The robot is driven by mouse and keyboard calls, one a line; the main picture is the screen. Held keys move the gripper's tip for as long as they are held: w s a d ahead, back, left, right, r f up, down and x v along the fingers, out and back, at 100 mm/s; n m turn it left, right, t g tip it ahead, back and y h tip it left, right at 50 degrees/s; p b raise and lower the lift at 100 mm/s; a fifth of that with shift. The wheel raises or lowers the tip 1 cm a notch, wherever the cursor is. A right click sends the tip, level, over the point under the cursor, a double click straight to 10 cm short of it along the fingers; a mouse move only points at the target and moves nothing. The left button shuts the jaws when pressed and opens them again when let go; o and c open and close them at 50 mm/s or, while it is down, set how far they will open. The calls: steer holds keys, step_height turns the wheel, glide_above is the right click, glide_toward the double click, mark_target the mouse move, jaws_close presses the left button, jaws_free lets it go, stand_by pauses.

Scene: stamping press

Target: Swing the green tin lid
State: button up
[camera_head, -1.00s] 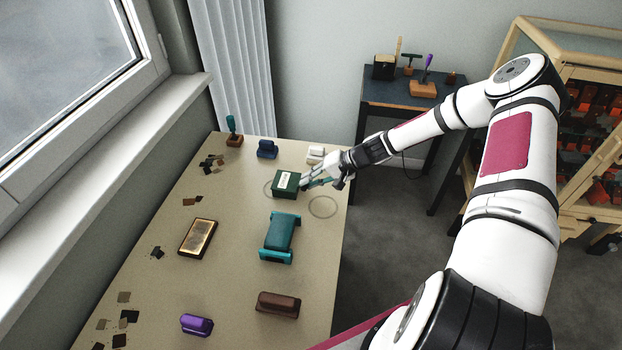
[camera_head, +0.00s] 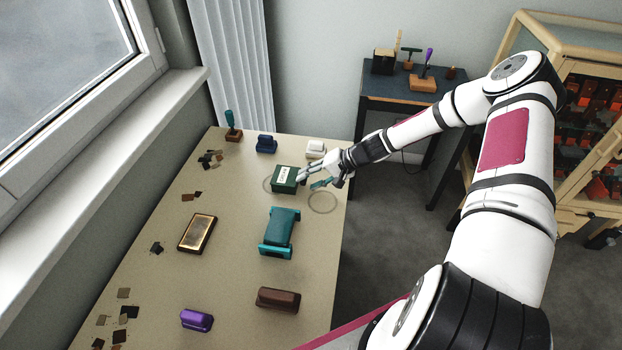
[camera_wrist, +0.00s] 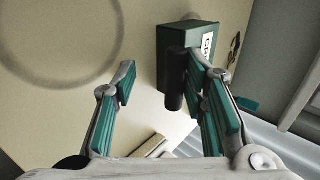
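The green tin (camera_head: 285,187) stands near the far right part of the beige table, with a white label on it. In the wrist view the tin (camera_wrist: 172,42) is at the upper middle, its label partly hidden by a finger. A dark cylindrical part (camera_wrist: 174,82) sticks out from the tin between my fingers, close to the right one. My gripper (camera_head: 308,182) is at the right side of the tin; in the wrist view its fingers are spread apart (camera_wrist: 161,70), and the right one overlaps the tin. I cannot tell whether it touches. How far the lid is swung is unclear.
A teal stamp-like block (camera_head: 280,230), a brown block (camera_head: 277,299), a purple block (camera_head: 197,320) and an ink pad (camera_head: 198,232) lie nearer on the table (camera_head: 235,270). A white block (camera_head: 316,149) and a blue one (camera_head: 266,144) stand behind the tin.

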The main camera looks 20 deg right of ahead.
steer(key=shift+d+r, duration=0.1)
steer(key=shift+d, duration=0.1)
steer(key=v, duration=1.1)
steer(key=shift+s+d+r, duration=0.15)
steer(key=shift+s+r, duration=0.05)
steer(key=shift+r, duration=0.05)
steer(key=s+a+r+n+g+h, duration=0.25)
steer(key=s+a+r, duration=0.25)
steer(key=r, duration=0.7)
steer(key=s+a+r+n+g+h, duration=0.1)
steer(key=s+a+r+n+h, duration=0.35)
steer(key=r, duration=0.65)
steer(key=s+a+r+t, duration=0.2)
steer(key=s+r, duration=0.4)
steer(key=s, duration=0.2)
steer(key=s+a+r+t, duration=0.2)
steer(key=s+r, duration=0.4)
steer(key=s, duration=0.3)
steer(key=shift+s+a+h, duration=0.15)
steer(key=shift+a+h, duration=0.25)
steer(key=shift+a, duration=0.3)
